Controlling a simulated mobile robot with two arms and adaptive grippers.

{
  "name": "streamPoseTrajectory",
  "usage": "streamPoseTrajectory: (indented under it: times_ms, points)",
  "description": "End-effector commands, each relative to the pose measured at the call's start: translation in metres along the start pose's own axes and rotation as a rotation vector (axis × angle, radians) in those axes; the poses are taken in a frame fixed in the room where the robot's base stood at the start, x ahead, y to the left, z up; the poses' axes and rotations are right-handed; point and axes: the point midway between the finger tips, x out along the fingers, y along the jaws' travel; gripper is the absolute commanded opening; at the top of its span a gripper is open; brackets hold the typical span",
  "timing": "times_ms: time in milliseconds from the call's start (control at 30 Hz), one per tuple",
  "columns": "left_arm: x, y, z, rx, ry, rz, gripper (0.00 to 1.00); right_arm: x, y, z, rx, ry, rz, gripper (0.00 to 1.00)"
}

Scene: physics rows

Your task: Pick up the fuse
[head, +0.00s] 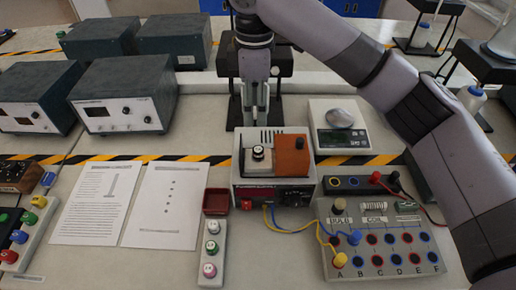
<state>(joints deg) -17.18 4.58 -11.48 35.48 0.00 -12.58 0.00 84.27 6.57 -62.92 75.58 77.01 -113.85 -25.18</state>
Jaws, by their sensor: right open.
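I cannot surely make out the fuse. A small pale part (407,206) sits at the right of the label row on the grey circuit board (340,268), too small to name. A power supply box (262,193) stands in the middle, with an orange-brown block (291,156) and a black-and-white round knob or cap (258,153) on top. My right gripper (255,118) points down, open and with nothing seen between its fingers, above and behind the power supply. My left gripper is out of view.
A scale (352,143) with a grey rounded object stands right of the gripper. A small dark red tray (216,201) and a white strip with several coloured knobs (212,270) are left of the power supply. Blue and yellow wires run to the board. Paper sheets (166,210) lie left.

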Motion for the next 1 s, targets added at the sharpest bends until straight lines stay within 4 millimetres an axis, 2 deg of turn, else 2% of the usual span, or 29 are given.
streamPoseTrajectory:
  times_ms: [300,433,667,900,1000]
  points:
    - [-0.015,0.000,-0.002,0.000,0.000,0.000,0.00,0.067,0.000,0.002,0.002,-0.002,-0.003,0.46]
    - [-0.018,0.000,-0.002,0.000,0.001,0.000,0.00,0.084,0.000,0.001,0.001,0.000,-0.001,0.46]
    - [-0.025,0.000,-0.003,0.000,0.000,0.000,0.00,0.099,0.001,0.003,0.002,-0.002,-0.002,0.46]
    - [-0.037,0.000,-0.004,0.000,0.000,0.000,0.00,0.134,0.002,0.006,0.002,-0.002,-0.002,0.46]
    - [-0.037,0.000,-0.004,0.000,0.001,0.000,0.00,0.141,0.002,0.006,0.001,-0.001,0.000,0.46]
